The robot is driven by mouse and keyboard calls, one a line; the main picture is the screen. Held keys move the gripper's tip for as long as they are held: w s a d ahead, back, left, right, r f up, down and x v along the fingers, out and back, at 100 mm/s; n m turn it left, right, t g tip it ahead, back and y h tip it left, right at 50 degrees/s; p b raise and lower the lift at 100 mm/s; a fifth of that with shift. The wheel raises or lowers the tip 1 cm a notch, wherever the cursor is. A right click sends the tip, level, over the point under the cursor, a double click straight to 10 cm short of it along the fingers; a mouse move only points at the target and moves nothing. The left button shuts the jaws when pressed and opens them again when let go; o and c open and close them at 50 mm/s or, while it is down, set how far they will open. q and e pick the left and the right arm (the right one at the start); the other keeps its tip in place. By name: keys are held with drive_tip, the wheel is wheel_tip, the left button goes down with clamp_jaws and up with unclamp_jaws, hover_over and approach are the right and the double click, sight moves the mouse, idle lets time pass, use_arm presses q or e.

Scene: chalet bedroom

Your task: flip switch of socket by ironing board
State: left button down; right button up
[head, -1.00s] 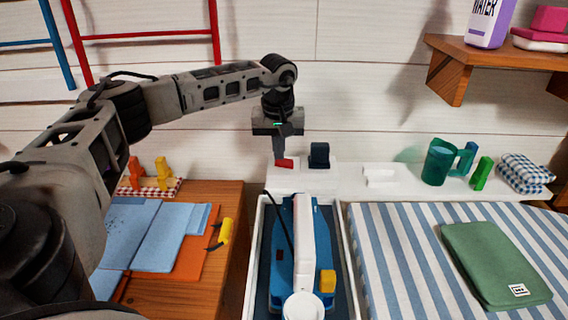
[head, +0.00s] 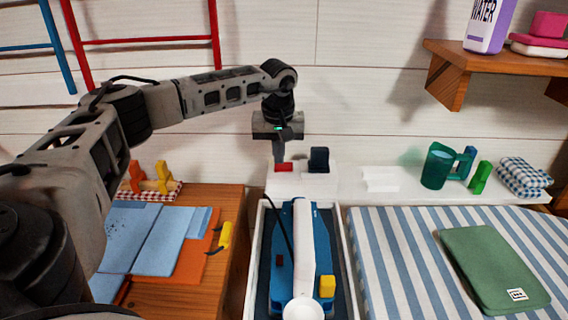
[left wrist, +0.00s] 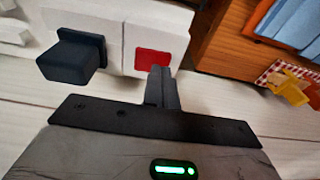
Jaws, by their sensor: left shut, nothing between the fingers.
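The white socket block (head: 318,182) stands on the white ledge behind the ironing board. It has a red switch (head: 284,168) on its left half and a dark plug (head: 319,159) in its right half. In the left wrist view the red switch (left wrist: 152,63) lies nearly flat in the white face, with the plug (left wrist: 72,57) to its left. My left gripper (head: 279,159) points down, shut and empty, right at the switch. The left wrist view shows its fingertips (left wrist: 161,72) at the switch's near edge; I cannot tell whether they touch. My right gripper is not in view.
A blue-and-white iron (head: 304,250) lies in a white-rimmed tray below the socket. The striped ironing board (head: 400,265) holds a folded green cloth (head: 493,266). A green mug (head: 437,167) stands on the ledge. A wooden table (head: 210,270) with blue cloths is at left.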

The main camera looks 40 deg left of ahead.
sight(279, 166)
use_arm(q)
drive_tip(key=shift+r+p, duration=0.3)
drive_tip(key=shift+r, duration=0.4)
drive_tip(key=shift+r+p, duration=0.65)
drive_tip(key=shift+r, duration=0.1)
wheel_tip(279, 166, up, 3)
drive_tip(key=shift+f+p, duration=0.2)
drive_tip(key=shift+p, duration=0.95)
drive_tip(key=shift+r, duration=0.2)
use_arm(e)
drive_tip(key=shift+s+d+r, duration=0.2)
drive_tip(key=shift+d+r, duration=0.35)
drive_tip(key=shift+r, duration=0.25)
